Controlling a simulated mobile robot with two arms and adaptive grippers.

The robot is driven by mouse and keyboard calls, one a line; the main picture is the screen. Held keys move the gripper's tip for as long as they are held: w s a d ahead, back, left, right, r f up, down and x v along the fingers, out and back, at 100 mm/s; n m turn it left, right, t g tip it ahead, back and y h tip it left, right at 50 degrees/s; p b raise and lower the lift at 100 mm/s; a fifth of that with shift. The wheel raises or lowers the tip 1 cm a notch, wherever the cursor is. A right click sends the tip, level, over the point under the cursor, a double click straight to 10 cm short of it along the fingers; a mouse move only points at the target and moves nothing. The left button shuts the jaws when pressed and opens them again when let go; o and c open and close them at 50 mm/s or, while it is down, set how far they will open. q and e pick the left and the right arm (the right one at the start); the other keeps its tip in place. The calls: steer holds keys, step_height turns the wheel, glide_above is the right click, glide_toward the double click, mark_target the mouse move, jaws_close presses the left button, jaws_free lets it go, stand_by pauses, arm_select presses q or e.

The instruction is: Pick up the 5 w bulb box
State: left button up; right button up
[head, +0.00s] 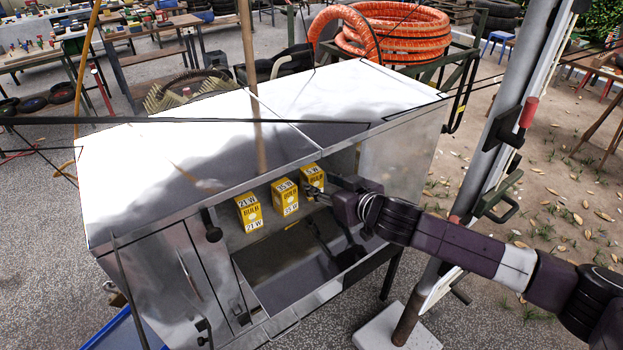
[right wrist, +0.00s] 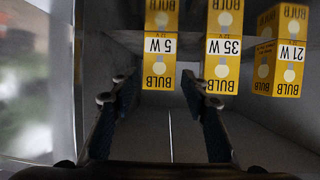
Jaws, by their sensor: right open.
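The 5 W bulb box (head: 313,176) is a small yellow box with a white label, rightmost of three in a row inside the open metal cabinet (head: 150,175). It also shows in the right wrist view (right wrist: 159,62), upside down. My right gripper (head: 322,194) reaches into the cabinet from the right, close to this box and partly overlapping its lower front. In the right wrist view the gripper (right wrist: 160,98) is open, with the box lined up between the fingertips. I cannot tell whether the fingers flank the box or stop short of it. My left gripper is not in view.
The 35 W box (head: 285,198) stands close beside the 5 W box, and the 21 W box (head: 249,213) is farther left. The cabinet top overhangs the boxes. A metal pole (head: 490,160) stands right of the cabinet. Orange hose (head: 395,32) is coiled behind.

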mark_target(316, 179)
steer(key=x, duration=0.1)
steer(key=p+x, duration=0.1)
steer(key=x, duration=0.2)
steer(key=shift+w+r, duration=0.2)
steer(key=shift+r, duration=0.05)
steer(key=shift+w+a+f+p, duration=0.3)
steer(key=shift+w+a, duration=0.05)
steer(key=shift+w, duration=0.2)
steer(key=shift+c, duration=0.6)
steer(key=c, duration=0.8)
